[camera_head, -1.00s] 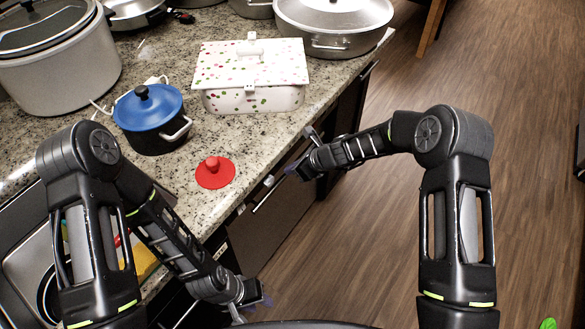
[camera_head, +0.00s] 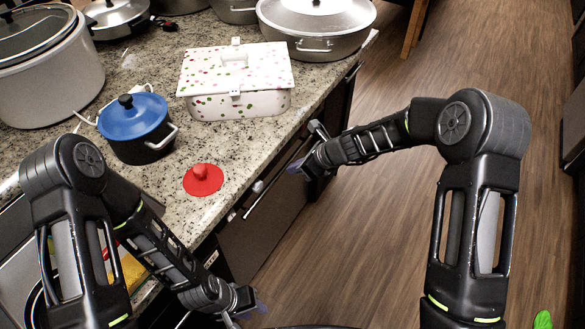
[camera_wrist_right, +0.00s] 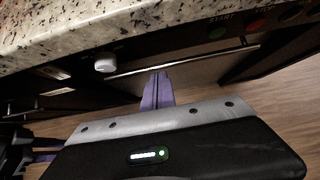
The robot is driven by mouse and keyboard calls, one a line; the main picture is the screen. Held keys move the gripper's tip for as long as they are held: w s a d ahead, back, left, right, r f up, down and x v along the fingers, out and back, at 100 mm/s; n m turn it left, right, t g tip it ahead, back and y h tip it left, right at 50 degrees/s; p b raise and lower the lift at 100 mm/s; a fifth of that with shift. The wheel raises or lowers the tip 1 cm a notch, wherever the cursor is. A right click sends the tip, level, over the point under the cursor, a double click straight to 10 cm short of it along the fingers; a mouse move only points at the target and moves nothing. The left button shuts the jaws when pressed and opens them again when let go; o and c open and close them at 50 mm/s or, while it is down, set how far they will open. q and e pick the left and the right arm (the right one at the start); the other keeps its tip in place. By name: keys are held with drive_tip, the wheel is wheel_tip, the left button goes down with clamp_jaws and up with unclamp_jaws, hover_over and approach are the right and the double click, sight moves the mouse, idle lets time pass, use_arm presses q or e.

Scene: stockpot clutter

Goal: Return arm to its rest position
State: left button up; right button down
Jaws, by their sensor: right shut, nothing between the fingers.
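My right arm reaches in from the right in the head view. Its gripper (camera_head: 298,166) hangs beside the counter front, near a handle bar. In the right wrist view the purple fingers (camera_wrist_right: 158,90) are together with nothing between them, below the counter edge. My left gripper (camera_head: 250,311) is low in the head view, in front of the counter; its fingers are small and partly cut off from clear sight, so I cannot tell if they are open.
The granite counter (camera_head: 232,152) holds a red lid (camera_head: 203,181), a blue-lidded pot (camera_head: 134,120), a speckled white box (camera_head: 238,103), a slow cooker (camera_head: 48,85) and a large metal pot (camera_head: 318,40). A sink lies lower left.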

idle(0.4)
drive_tip(key=s+d+f+n+g+h, duration=0.1)
drive_tip(key=s+d+f+n+h, duration=0.25)
drive_tip(key=s+f+n, duration=0.85)
drive_tip(key=s+a+f+n+g, duration=0.1)
drive_tip(key=s+n, duration=0.4)
drive_tip(key=s, duration=0.5)
drive_tip(key=s+a+f+n+g+y, duration=0.1)
drive_tip(key=s+f+n+g, duration=0.1)
drive_tip(key=s+n, duration=0.4)
drive_tip(key=s+f, duration=0.1)
drive_tip(key=s, duration=0.4)
drive_tip(key=shift+s+a+n, duration=0.3)
drive_tip(key=shift+a, duration=0.05)
drive_tip(key=shift+w, duration=0.1)
